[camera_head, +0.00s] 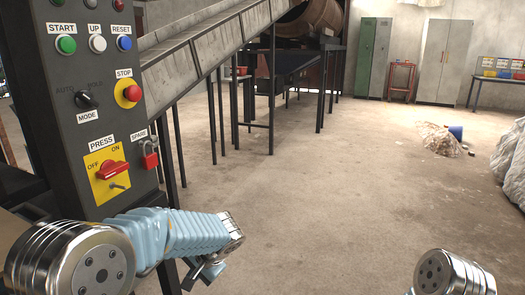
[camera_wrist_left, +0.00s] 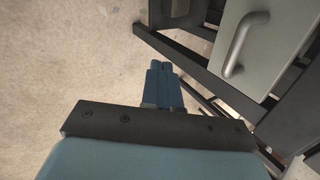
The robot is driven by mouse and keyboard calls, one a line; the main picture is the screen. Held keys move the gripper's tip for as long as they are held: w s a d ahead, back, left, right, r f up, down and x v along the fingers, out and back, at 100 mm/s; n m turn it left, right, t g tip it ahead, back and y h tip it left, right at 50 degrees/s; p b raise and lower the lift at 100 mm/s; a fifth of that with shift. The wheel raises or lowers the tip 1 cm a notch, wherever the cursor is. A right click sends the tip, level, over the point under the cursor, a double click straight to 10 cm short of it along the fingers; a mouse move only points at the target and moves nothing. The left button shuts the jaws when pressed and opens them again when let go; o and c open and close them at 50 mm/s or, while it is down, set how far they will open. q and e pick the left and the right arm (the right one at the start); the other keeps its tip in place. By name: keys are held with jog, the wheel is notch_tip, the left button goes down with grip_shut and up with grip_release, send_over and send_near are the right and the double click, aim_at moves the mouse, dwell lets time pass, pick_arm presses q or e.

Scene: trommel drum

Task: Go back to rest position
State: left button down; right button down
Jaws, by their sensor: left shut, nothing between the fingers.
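My left arm comes in from the lower left in the head view, with pale blue covers and a metal wrist. My left gripper (camera_head: 203,275) is a dark shape below that wrist, beside the lower edge of the control panel. In the left wrist view its blue fingers (camera_wrist_left: 160,68) are together with nothing between them, above bare concrete floor. Only a metal joint of my right arm shows at the lower right of the head view; the right gripper is out of view.
The black control panel (camera_head: 85,130) stands close at the left, with buttons, a red press switch (camera_head: 113,170) and a padlock (camera_head: 149,158). A sloped conveyor (camera_head: 190,50) on legs runs behind it. A grey panel with a handle (camera_wrist_left: 240,45) is near my left gripper. The middle floor is clear.

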pick_arm(q)
jog(key=s+d+f+n+h, duration=0.2)
jog(key=s+f+h, duration=0.1)
jog(key=s+f, duration=0.4)
jog(key=s+d+f+n+g+h, duration=0.1)
jog(key=s+d+f+n+h, duration=0.2)
jog(key=s+f, duration=0.4)
jog(key=s+d+f+n+h, duration=0.2)
jog(key=s+f, duration=0.5)
jog(key=f, duration=0.8)
jog(key=shift+s+d+f+h, duration=0.4)
jog(key=shift+d+h, duration=0.3)
jog(key=shift+h, duration=0.3)
